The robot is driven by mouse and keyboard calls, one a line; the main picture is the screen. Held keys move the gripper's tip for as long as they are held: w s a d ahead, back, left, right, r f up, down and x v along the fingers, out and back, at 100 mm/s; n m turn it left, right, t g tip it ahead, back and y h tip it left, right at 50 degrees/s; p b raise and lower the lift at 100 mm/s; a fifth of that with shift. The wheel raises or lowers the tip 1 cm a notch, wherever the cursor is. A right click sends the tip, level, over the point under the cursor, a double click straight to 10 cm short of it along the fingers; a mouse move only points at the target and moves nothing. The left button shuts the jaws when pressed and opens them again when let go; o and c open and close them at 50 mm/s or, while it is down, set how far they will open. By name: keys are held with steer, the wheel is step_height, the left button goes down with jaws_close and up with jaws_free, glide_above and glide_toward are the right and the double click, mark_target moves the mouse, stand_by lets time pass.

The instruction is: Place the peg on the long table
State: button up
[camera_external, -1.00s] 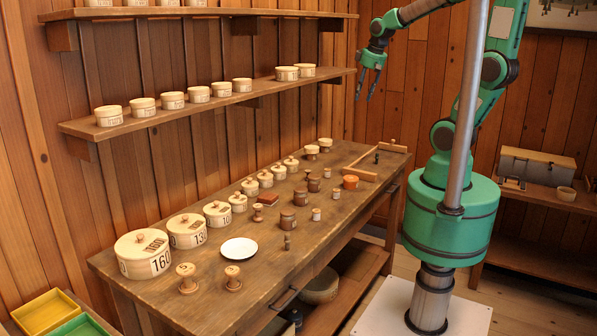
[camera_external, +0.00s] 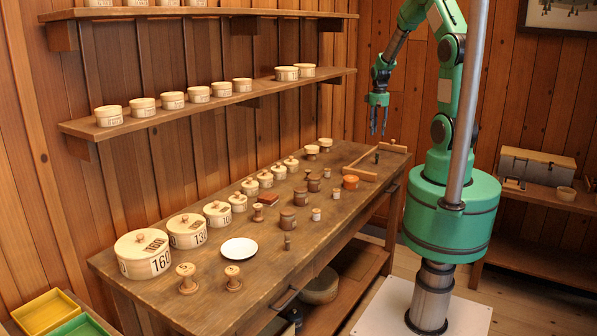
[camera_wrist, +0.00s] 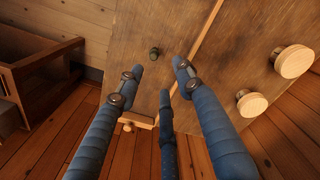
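A small dark peg (camera_external: 377,157) stands on the long table (camera_external: 268,270) at its far right end, beside thin wooden strips. It shows in the wrist view as a dark green peg (camera_wrist: 154,53), beyond my fingertips. A similar small dark piece (camera_external: 287,241) stands near the table's front edge. My gripper (camera_external: 378,132) hangs above the far end of the table, fingers pointing down. Its blue fingers (camera_wrist: 155,78) are spread apart with nothing between them, and clear of the peg.
Wooden strips (camera_external: 360,173) lie around the far-end peg. Two pale spools (camera_wrist: 293,61) stand beyond the long strip. Lidded boxes (camera_external: 188,231), several spools and jars and a white plate (camera_external: 239,248) occupy the table. Wall shelves (camera_external: 225,103) hang on the left.

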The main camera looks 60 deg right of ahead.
steer(key=shift+s+d+f, duration=0.25)
steer(key=shift+d+f, duration=0.3)
steer(key=shift+f, duration=0.1)
steer(key=shift+f, duration=0.15)
steer(key=b, duration=0.1)
glide_above(377, 157)
steer(key=shift+w+d+f, duration=0.15)
steer(key=shift+f, duration=1.95)
steer(key=shift+w+d+f, duration=0.1)
steer(key=shift+w+f, duration=0.05)
steer(key=shift+f, duration=1.9)
steer(key=shift+f, duration=0.1)
steer(key=shift+s+d+f+b, duration=0.1)
steer(key=shift+f+b, duration=0.15)
steer(key=shift+f, duration=1)
steer(key=shift+s+d+f+b, duration=0.1)
steer(key=shift+f+b, duration=0.1)
steer(key=shift+f, duration=1.05)
